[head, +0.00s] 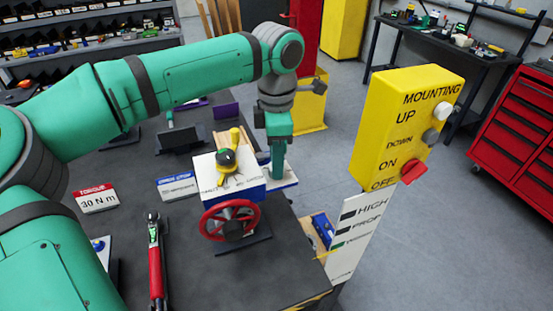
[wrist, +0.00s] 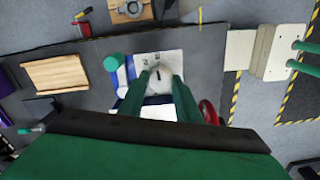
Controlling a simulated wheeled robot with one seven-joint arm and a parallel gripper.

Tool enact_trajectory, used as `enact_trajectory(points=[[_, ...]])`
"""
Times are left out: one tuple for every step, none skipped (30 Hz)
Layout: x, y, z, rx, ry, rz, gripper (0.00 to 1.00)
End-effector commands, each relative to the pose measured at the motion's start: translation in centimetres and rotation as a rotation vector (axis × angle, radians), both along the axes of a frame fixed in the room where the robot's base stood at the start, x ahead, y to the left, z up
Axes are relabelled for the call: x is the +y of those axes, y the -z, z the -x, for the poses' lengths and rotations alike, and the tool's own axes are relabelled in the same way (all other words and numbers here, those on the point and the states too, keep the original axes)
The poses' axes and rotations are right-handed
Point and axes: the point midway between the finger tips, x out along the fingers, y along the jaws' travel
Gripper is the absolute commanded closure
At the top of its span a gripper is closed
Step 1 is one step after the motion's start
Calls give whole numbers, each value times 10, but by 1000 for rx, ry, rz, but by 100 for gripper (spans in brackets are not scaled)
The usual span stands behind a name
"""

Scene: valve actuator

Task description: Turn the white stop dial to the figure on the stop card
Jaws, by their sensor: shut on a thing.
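The white stop dial (wrist: 162,71) is round with a short dark mark on its face, set on a white plate (wrist: 143,60) with small print I cannot read. My gripper (wrist: 161,78) has its two green fingers closed on opposite sides of the dial. In the head view my gripper (head: 277,172) points down behind the actuator box (head: 250,190), and its fingers hide the dial. A card with a blue header (head: 178,186), possibly the stop card, stands left of the box. Its lower line is too small to read.
A red handwheel (head: 230,221) is on the front of the box, and a yellow pointer (head: 226,160) is on top. A "TORQUE 30 N m" card (head: 97,198) and a red-handled wrench (head: 155,265) are to the left. A yellow control box (head: 400,125) stands at the right.

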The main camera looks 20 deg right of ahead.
Motion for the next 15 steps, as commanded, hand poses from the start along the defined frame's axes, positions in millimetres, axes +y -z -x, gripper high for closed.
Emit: enact_trajectory(points=[[0, 0, -1, -3, -27, 1, 92], [0, 0, -1, -3, -46, 2, 92], [0, 0, -1, -2, -75, 1, 92], [0, 0, -1, -2, -98, 1, 92], [0, 0, -1, -2, -120, 0, 92], [0, 0, -1, -2, -152, 0, 92], [0, 0, -1, -2, -177, 0, 92], [0, 0, -1, -2, -203, -1, 92], [0, 0, -1, -2, -235, -1, 92], [0, -1, -1, -2, -259, -1, 92], [0, -1, -1, -2, -282, -1, 92], [0, -1, -1, -2, -313, -1, 92], [-1, -1, -1, -3, -336, -1, 92], [-1, -1, -1, -3, -359, -1, 92], [-1, -1, -1, -3, -388, 0, 92]])
